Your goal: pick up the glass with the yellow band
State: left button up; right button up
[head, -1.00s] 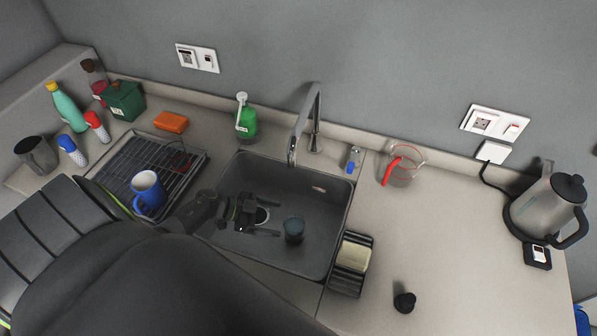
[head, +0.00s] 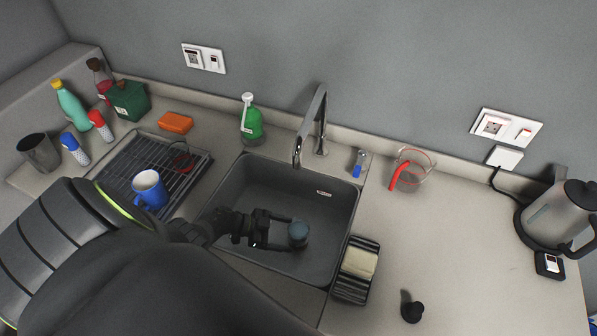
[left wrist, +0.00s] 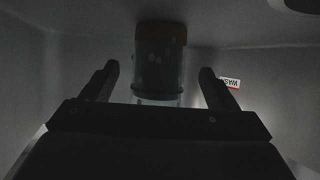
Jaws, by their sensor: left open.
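A dark blue-grey glass (head: 298,234) is in the sink, near its right side. In the left wrist view the glass (left wrist: 160,65) is dim, with a dull brownish-yellow band at its far end and a clear part nearer me. My left gripper (head: 284,231) is low in the sink, just left of the glass. Its jaws are open, and in the left wrist view the fingers (left wrist: 159,72) stand on either side of the glass's line, with gaps. I cannot tell how far the tips reach along it. My right gripper is not in view.
The sink (head: 335,215) has walls close around my left gripper, and the tap (head: 318,120) stands behind. A sponge holder (head: 354,285) is on the right edge. A blue mug (head: 149,190) stands on the drying rack (head: 185,185). A measuring jug (head: 410,175) stands right of the sink.

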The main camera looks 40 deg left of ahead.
aim_at(308, 227)
pick_arm(q)
jog(key=shift+b+x, duration=0.95)
jog(key=shift+x, duration=1.75)
jog(key=shift+s, duration=0.1)
jog(key=c, duration=0.3)
jog(key=shift+r, duration=0.1)
jog(key=c, duration=1)
jog(key=shift+c, duration=0.2)
jog(key=shift+r, duration=0.1)
jog(key=shift+r+p, duration=0.5)
jog(key=shift+p, duration=0.05)
notch_tip(308, 227, up, 6)
jog(key=p, duration=0.3)
jog(key=shift+r, duration=1.4)
